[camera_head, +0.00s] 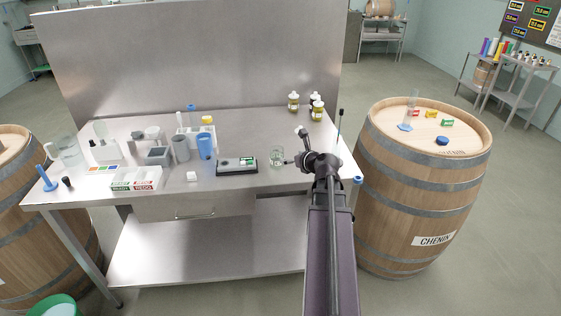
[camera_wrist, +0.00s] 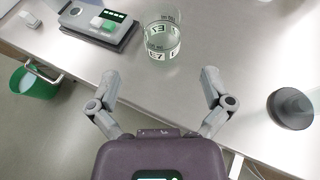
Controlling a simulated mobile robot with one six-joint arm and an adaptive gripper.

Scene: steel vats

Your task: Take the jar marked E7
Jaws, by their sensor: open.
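The jar marked E7 (camera_head: 276,158) is a small clear glass vessel standing upright on the steel table. My gripper (camera_head: 292,161) is just to the right of the jar in the head view. In the wrist view my gripper (camera_wrist: 158,88) has its two fingers spread wide, with nothing between them. The jar stands beyond the fingertips, roughly centred between them and apart from them.
A black round object (camera_wrist: 291,107) is to the right. A barrel (camera_head: 425,190) stands right of the table (camera_head: 240,195).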

